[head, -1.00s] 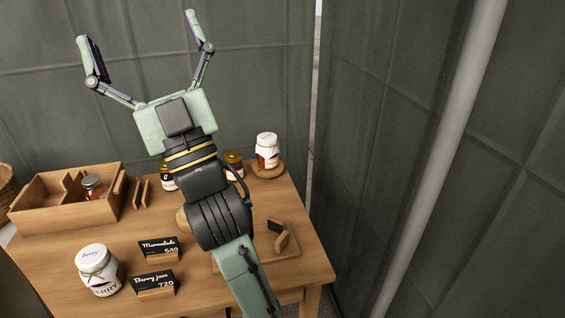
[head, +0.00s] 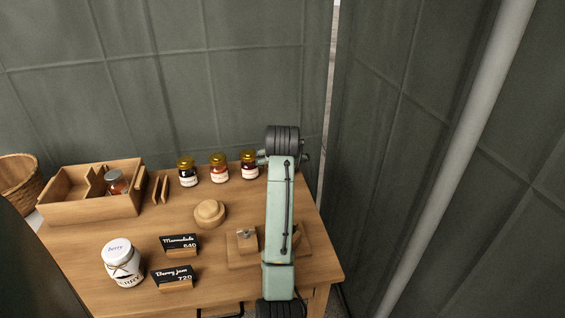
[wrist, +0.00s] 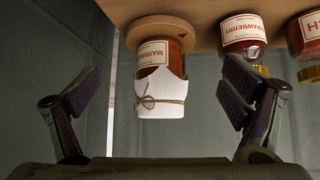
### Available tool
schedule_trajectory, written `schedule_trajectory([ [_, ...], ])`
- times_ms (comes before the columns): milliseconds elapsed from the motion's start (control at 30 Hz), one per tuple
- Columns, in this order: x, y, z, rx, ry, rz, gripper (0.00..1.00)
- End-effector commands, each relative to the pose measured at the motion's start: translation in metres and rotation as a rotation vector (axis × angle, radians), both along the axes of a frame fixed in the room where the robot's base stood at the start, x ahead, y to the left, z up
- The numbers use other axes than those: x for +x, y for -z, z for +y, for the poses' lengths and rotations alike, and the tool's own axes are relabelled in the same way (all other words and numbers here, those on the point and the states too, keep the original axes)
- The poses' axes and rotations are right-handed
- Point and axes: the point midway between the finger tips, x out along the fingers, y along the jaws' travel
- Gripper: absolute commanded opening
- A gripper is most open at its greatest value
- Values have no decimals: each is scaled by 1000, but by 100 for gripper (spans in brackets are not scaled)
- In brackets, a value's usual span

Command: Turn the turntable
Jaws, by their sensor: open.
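The turntable (wrist: 162,25), a small round wooden disc, shows in the wrist view at the top, where the scene appears upside down. A marmalade jar (wrist: 158,78) with a white cover tied with twine stands on it. My gripper (wrist: 165,88) is open. Its fingers appear on either side of the jar in the picture, with nothing held and no visible contact. In the head view my arm hides the turntable, this jar and the gripper.
Several gold-lidded jars stand beside the turntable, including a strawberry jar (wrist: 241,32). A round wooden piece (head: 209,213), price signs (head: 179,244), a berry jar (head: 122,264) and a wooden divided box (head: 90,205) are on the table (head: 220,276). Dark cloth walls (head: 230,70) enclose the back and right.

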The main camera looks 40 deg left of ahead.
Motion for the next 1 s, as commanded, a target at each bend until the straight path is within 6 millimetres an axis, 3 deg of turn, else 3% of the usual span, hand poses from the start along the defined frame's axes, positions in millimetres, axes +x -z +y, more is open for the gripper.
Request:
schedule_trajectory([
  [300, 32, 41, 26, -1, -1, 2, 92],
  [500, 45, 56, 35, 1, -1, -1, 92],
  [867, 47, 59, 37, 2, -1, -3, 91],
  [1000, 47, 59, 37, 2, -1, -3, 82],
])
